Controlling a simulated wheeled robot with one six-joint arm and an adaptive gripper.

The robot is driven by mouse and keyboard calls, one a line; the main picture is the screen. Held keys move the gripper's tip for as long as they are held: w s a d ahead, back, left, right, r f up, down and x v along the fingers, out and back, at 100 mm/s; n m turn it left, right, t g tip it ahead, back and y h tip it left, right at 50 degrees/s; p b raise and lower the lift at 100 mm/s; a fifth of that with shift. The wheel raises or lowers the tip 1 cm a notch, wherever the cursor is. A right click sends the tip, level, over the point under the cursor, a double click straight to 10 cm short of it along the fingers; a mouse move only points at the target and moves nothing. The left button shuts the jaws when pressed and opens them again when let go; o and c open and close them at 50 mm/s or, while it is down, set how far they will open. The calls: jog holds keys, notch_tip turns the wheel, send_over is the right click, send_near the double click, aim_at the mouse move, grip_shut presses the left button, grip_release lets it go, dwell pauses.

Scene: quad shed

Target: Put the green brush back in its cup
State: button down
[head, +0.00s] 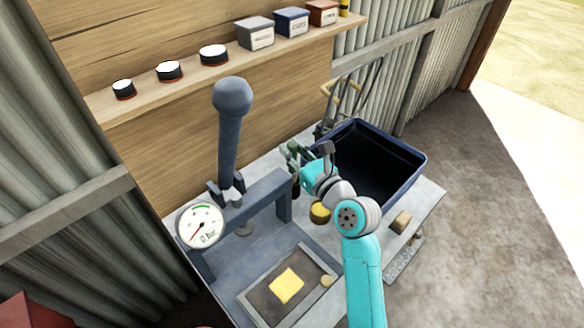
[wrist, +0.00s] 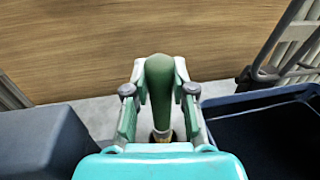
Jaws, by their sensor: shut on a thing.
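The green brush (wrist: 160,85) stands roughly upright between my gripper's fingers in the wrist view, with its thick rounded end up. My gripper (wrist: 158,104) is shut on it. A brownish part shows low between the fingers, and its lower end is hidden by my wrist. In the head view my gripper (head: 296,158) is at the back of the bench, just left of the dark blue bin, and the brush is hard to tell apart from it. I cannot make out the cup in either view; my arm may hide it.
The dark blue bin (head: 415,160) stands right of my gripper. A blue-grey press (head: 262,190) with a tall lever and gauge (head: 200,224) stands left. A yellow round thing (head: 320,212) and a small brown block (head: 400,222) lie on the bench. A wooden wall stands behind.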

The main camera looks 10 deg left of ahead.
aim_at(294, 172)
jog(key=shift+f, duration=2.4)
jog(key=shift+f, duration=0.1)
jog(key=c, duration=1)
grip_release()
jog(key=shift+o, duration=0.2)
jog(key=shift+s+d, duration=0.15)
jog(key=shift+d, duration=0.05)
jog(key=v, duration=1.1)
jog(key=shift+s+d, duration=0.15)
jog(key=shift+s, duration=0.05)
jog(key=shift+d, duration=0.1)
